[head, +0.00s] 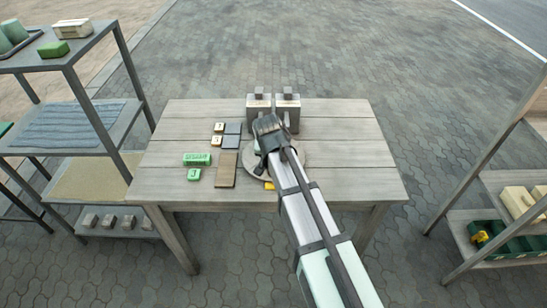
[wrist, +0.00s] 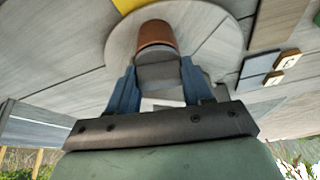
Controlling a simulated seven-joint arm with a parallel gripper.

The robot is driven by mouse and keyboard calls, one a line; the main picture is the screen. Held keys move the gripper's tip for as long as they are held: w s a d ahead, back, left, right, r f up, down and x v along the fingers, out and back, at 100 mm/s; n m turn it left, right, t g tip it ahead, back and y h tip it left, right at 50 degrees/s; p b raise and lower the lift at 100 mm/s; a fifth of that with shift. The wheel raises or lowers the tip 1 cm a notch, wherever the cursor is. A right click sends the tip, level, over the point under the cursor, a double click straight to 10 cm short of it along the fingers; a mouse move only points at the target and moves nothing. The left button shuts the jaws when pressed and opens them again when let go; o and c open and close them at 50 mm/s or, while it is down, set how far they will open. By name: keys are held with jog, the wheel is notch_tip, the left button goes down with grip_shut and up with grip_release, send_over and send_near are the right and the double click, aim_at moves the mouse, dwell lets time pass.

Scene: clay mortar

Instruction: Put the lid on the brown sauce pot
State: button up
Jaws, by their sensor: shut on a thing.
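The brown pot (wrist: 156,34) shows in the wrist view on a round grey board (wrist: 215,35), just beyond my fingertips. In the head view the round board (head: 290,155) is partly behind my arm, and the pot is hidden. My gripper (wrist: 158,85) is shut on a dark grey piece (wrist: 158,74), which looks like the lid. This piece overlaps the near side of the pot in the wrist view. I cannot tell whether they touch. In the head view my gripper (head: 268,127) is above the board.
Two grey blocks with knobs (head: 259,106) (head: 287,107) stand at the table's (head: 350,150) back edge, close to my gripper. Tiles, a brown plank (head: 226,168) and green pieces (head: 197,159) lie left. The table's right side is clear. Shelves stand on both sides.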

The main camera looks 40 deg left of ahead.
jog(key=shift+f, duration=0.2)
jog(key=o, duration=1.1)
jog(key=shift+o, duration=0.3)
jog(key=o, duration=0.3)
jog(key=shift+r, duration=0.1)
jog(key=shift+r, duration=3.45)
notch_tip(320, 180, up, 5)
